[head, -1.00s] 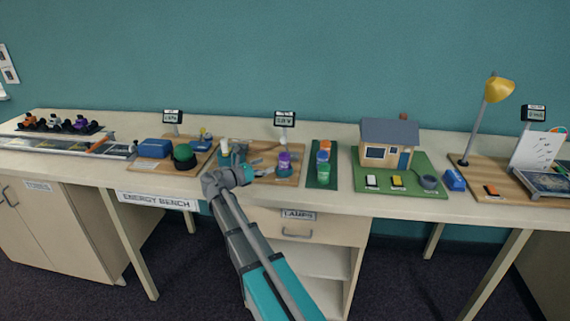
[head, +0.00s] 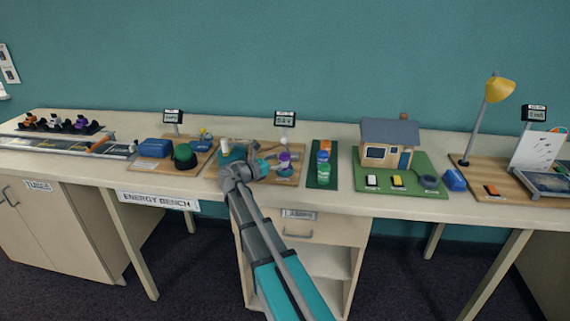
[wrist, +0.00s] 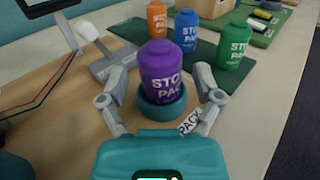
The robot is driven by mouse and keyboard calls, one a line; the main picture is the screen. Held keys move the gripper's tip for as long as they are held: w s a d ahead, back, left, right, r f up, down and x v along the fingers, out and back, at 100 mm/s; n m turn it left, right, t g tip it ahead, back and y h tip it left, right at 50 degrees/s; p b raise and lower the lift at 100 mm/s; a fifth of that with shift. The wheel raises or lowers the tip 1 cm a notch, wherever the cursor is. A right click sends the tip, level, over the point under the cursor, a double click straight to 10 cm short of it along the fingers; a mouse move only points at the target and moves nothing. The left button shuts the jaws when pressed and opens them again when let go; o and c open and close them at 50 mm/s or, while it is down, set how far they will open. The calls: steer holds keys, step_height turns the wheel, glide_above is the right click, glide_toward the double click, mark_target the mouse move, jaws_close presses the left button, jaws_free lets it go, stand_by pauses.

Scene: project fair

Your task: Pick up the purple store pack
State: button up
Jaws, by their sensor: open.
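The purple store pack (wrist: 161,73) stands upright in a round teal holder (wrist: 162,110) on a wooden board (wrist: 68,132). In the head view the purple pack (head: 284,159) is at the right part of that board, just beyond my gripper. My gripper (wrist: 160,98) is open, with one finger on each side of the pack and holder in the wrist view. I cannot tell whether either finger touches the pack. A small label reading "PACK" (wrist: 189,121) is beside the holder, partly covered by the right finger.
Orange (wrist: 157,19), blue (wrist: 187,31) and green (wrist: 233,46) store packs stand on a dark green mat (wrist: 200,66) close behind and to the right. A grey stand with a white knob (wrist: 87,30) is at the left. A model house (head: 388,146) stands further right.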

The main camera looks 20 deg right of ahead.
mark_target(289, 156)
steer(key=shift+w+d+f, duration=0.1)
steer(key=shift+w+d, duration=0.1)
steer(key=shift+d, duration=0.85)
steer(key=shift+w+d, duration=0.2)
steer(key=shift+d, duration=0.85)
jaws_close()
steer(key=shift+r, duration=0.2)
steer(key=shift+r+p, duration=0.95)
steer(key=shift+p, duration=0.2)
steer(key=s+a+r+p, duration=0.4)
steer(key=s+r+p, duration=0.6)
steer(key=s, duration=0.3)
steer(key=shift+s+a+r+p, duration=0.15)
steer(key=shift+s+r+p, duration=0.05)
steer(key=shift+r+p, duration=0.2)
